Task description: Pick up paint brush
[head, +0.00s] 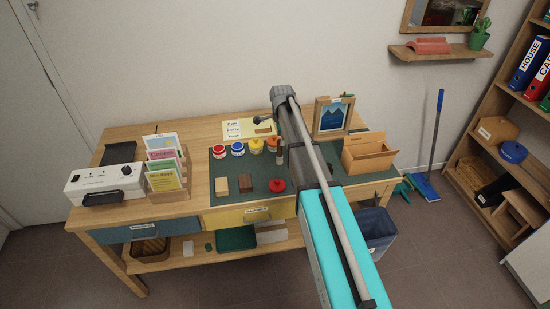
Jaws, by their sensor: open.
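My gripper (263,121) is a small dark shape at the far end of my arm, above the back middle of the worktable. It looks empty, but its fingers are small and partly hidden by the arm. A narrow brown and dark upright thing (280,151) stands beside the arm, right of the paint pots; it may be the paint brush, but I cannot tell. My arm hides part of the green mat behind it.
On the wooden table (130,136), several paint pots (238,149), blocks (246,182) and a red round item (277,185) sit on a dark green mat (230,170). A picture frame (332,117) and wooden box (368,153) stand right; a card rack (166,181) and white device (104,183) left.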

